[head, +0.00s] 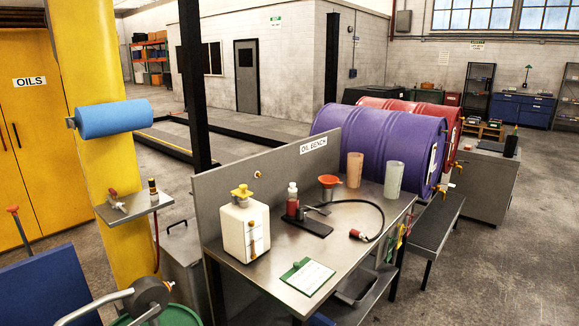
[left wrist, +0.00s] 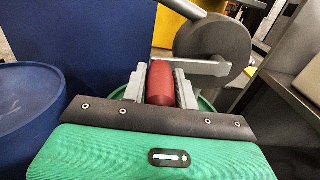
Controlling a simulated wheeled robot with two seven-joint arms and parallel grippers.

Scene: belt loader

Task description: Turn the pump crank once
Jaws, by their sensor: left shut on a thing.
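The pump crank shows in the left wrist view as a red handle grip (left wrist: 161,84) on a flat grey crank arm (left wrist: 212,68). The arm meets the round dark pump body (left wrist: 214,45). My left gripper (left wrist: 160,82) is shut on the red grip, with a grey finger on each side of it. In the head view the pump body (head: 151,292) is at the bottom left, with a silver pipe curving to the left. Under it is the rim of a green drum (head: 180,316). My left gripper does not show in the head view, and my right gripper is in neither view.
The oil bench (head: 345,240) stands to the right, carrying a white can, a funnel, a hose and a clipboard. A yellow post (head: 95,60) rises behind the pump. A blue drum (left wrist: 25,105) and a blue panel (left wrist: 85,45) are close on the left.

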